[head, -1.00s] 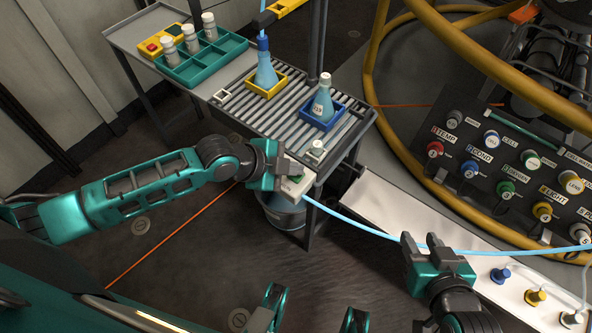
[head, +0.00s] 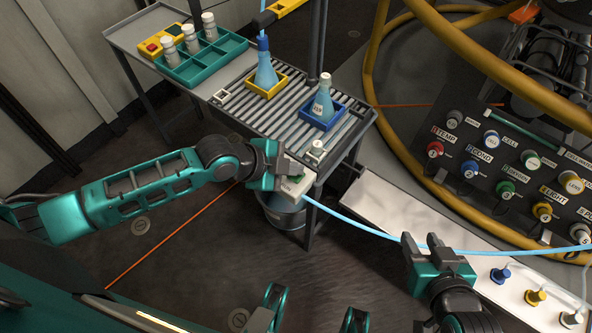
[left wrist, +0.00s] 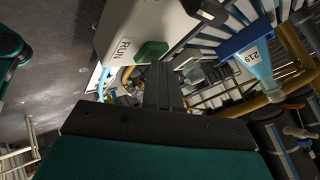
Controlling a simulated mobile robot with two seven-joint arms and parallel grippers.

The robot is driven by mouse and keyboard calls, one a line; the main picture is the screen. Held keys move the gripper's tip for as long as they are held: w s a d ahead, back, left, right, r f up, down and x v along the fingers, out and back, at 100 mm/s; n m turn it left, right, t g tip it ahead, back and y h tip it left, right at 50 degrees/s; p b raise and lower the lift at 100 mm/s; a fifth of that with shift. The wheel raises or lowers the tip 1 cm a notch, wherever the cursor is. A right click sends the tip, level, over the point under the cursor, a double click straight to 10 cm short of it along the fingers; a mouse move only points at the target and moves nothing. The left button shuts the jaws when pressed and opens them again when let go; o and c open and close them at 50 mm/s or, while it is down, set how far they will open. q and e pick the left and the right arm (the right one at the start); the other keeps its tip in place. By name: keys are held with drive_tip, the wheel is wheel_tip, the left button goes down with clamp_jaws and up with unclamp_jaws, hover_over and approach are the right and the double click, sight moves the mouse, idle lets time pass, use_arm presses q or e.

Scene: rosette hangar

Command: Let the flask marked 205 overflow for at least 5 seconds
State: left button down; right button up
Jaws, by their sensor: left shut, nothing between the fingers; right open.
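A blue-filled flask (head: 266,74) stands upright in a yellow tray (head: 279,81) on the slatted rack, under a thin blue line; its number is not readable. A second blue-filled flask (head: 323,104) stands in a blue tray (head: 322,122); in the left wrist view its label (left wrist: 252,57) reads 219. I cannot tell whether liquid runs over either rim. My left gripper (head: 277,168) is shut and empty beside a white box (head: 294,186) marked RUN. The box's green button (left wrist: 150,53) is just by the fingertips; contact is unclear. My right gripper (head: 424,245) is open and empty.
A teal rack (head: 222,60) with white bottles and a yellow box with a red button (head: 153,47) stand at the back left. A bucket (head: 284,214) is under the rack. A blue hose (head: 360,226) runs right from the box. A labelled panel (head: 500,180) stands right.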

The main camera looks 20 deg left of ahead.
idle(0.4)
use_arm(q)
drive_tip(key=shift+r+p, duration=0.9)
drive_tip(key=shift+p, duration=0.1)
wheel_tip(320, 180, up, 5)
drive_tip(key=p, duration=0.5)
